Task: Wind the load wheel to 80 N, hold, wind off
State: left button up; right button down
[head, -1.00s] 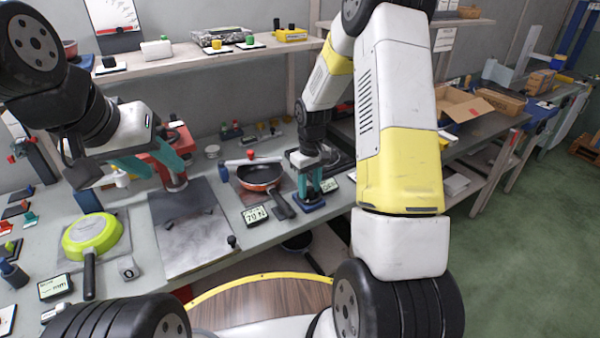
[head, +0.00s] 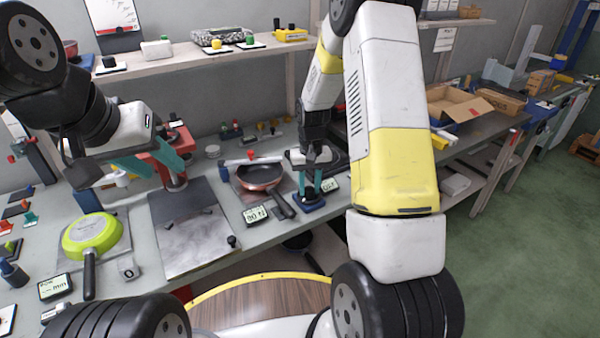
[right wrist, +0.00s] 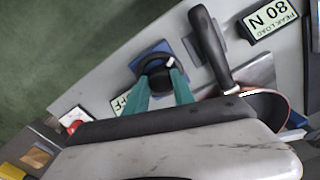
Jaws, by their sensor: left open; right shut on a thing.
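My right gripper (head: 310,188) is shut on the load wheel, which sits on a blue base (head: 310,206) to the right of the pan. In the right wrist view its teal fingers (right wrist: 166,85) close on the black load wheel (right wrist: 158,68). A display (head: 256,215) in front of the pan reads 80 N; in the right wrist view this display (right wrist: 270,19) reads 80 N, marked peak load. A second display (head: 330,186) beside the wheel is partly hidden. My left gripper (head: 150,172) is open and empty beside a red stand.
The red pan (head: 262,176) stands left of the wheel, its black handle pointing towards me. A shelf (head: 190,58) runs above the bench.

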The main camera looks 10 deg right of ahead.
aim_at(310, 188)
jog(key=c, duration=1.1)
grip_release()
jog(key=shift+o, duration=0.2)
jog(key=shift+r, duration=3.9)
jog(key=shift+r, duration=0.1)
jog(key=s+a+r+t+y, duration=0.2)
jog(key=s+r+t, duration=0.4)
jog(key=s+r, duration=1.4)
jog(key=s, duration=0.3)
jog(key=shift+s+a+r+n, duration=0.15)
jog(key=shift+s+r+n, duration=0.15)
jog(key=shift+s+r, duration=0.1)
